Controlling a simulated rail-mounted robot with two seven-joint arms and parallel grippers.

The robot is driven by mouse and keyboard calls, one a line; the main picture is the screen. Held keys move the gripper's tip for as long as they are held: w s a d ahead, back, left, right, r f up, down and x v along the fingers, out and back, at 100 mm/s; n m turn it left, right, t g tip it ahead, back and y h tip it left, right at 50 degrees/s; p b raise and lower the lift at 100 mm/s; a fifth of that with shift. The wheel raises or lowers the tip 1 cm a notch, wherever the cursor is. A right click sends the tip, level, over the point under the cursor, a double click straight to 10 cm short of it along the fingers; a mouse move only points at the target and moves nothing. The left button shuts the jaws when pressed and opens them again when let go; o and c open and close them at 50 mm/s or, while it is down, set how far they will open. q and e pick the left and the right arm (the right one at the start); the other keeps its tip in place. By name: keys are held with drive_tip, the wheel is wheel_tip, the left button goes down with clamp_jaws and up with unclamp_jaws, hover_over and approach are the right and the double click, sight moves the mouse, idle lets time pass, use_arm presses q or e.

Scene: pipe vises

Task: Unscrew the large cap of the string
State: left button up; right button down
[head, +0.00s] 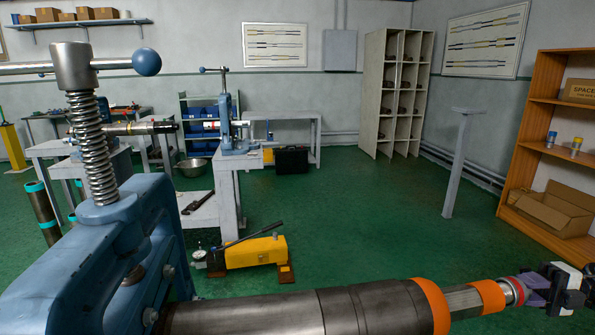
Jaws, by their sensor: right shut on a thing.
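The string (365,309) is a thick dark metal pipe with orange bands, lying across the bottom of the head view. It narrows towards the right, past a bare metal section, to an end piece with a red ring, which looks like the large cap (514,291). My right gripper (532,290) is at this right end and is shut on the cap. Its fingers hide part of the cap, so I cannot tell how far it is screwed on. The blue pipe vise (100,235) stands around the string at the left. My left gripper is not in view.
A yellow hand pump (255,253) sits on the green floor behind the string. A smaller vise (238,135) stands on a bench beyond. A wooden shelf (545,130) and a grey post (460,165) stand at the right. The floor between is clear.

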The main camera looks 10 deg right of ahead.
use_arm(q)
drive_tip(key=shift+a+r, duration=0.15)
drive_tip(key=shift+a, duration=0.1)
use_arm(e)
drive_tip(key=shift+d+f, duration=0.15)
drive_tip(key=shift+d, duration=0.05)
drive_tip(key=shift+d, duration=0.15)
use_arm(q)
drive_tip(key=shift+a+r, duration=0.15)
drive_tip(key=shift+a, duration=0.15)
use_arm(e)
drive_tip(key=shift+d+f, duration=0.15)
drive_tip(key=shift+d, duration=0.2)
drive_tip(key=v, duration=0.4)
drive_tip(key=shift+w+d+r, duration=0.2)
drive_tip(key=shift+d+r, duration=0.1)
drive_tip(key=shift+d, duration=0.15)
drive_tip(key=c, duration=1.4)
unclamp_jaws()
drive_tip(key=shift+w+a, duration=0.1)
drive_tip(key=shift+a, duration=0.15)
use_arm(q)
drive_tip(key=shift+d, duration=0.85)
use_arm(e)
drive_tip(key=shift+d, duration=0.15)
